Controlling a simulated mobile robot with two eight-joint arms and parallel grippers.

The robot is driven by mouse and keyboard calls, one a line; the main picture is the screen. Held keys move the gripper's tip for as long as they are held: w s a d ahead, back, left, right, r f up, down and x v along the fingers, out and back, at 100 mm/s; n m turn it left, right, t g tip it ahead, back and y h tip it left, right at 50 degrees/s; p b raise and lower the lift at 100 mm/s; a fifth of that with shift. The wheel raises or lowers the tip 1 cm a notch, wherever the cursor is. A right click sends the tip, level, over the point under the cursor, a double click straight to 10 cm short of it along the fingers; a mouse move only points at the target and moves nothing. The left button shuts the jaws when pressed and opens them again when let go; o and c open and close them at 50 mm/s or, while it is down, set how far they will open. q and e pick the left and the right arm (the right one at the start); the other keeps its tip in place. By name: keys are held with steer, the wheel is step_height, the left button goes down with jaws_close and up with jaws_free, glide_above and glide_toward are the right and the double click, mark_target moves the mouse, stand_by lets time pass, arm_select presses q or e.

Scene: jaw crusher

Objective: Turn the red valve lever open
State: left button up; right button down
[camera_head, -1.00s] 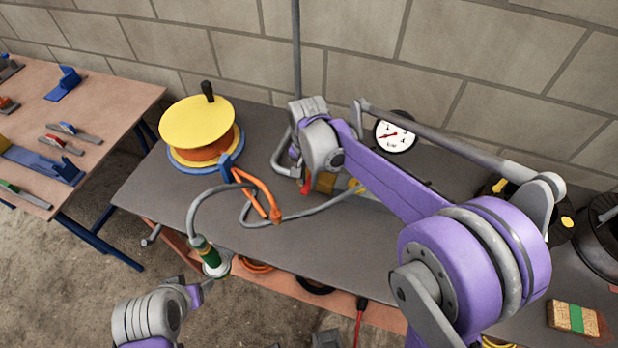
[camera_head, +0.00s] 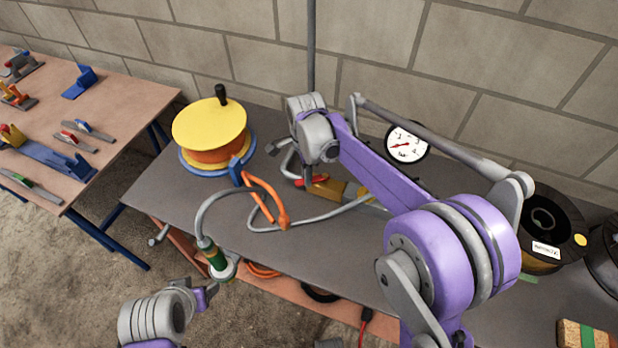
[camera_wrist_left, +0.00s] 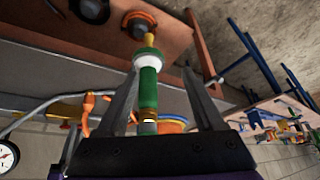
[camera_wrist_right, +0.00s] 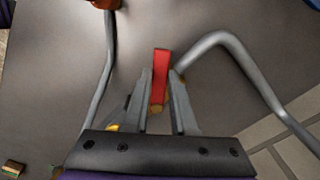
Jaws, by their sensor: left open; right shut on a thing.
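The red valve lever (camera_wrist_right: 161,77) stands between the fingers of my right gripper (camera_wrist_right: 160,90), which is shut on it in the right wrist view. In the head view, a bit of the red lever (camera_head: 304,182) shows beside the brass valve body (camera_head: 326,188), below my right gripper. The wrist and fingers hide part of it. My left gripper (camera_wrist_left: 155,85) is open, its fingers on either side of a green-and-white hose end (camera_wrist_left: 148,85). In the head view, this hose end (camera_head: 216,258) hangs at the bench's front edge, beyond my left wrist.
A grey hose (camera_head: 340,208) runs along the bench (camera_head: 330,255). A yellow-topped reel (camera_head: 208,125), an orange clamp-like handle (camera_head: 265,200) and a pressure gauge (camera_head: 407,143) stand around. A vertical pipe (camera_head: 311,50) rises behind. Dark spools (camera_head: 545,225) sit at the right.

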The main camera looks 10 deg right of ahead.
steer(key=shift+w+d+m, duration=0.15)
steer(key=shift+w+m, duration=0.4)
steer(key=shift+m, duration=0.65)
steer(key=shift+w+d+m, duration=0.15)
steer(key=shift+w+m, duration=0.35)
steer(key=shift+m, duration=0.7)
steer(key=shift+w+d+m, duration=0.15)
steer(key=shift+w+m, duration=0.4)
steer(key=shift+m, duration=0.65)
steer(key=c, duration=0.7)
jaws_free()
step_height(320, 180, up, 11)
steer(key=shift+f+p, duration=0.1)
steer(key=shift+p, duration=0.35)
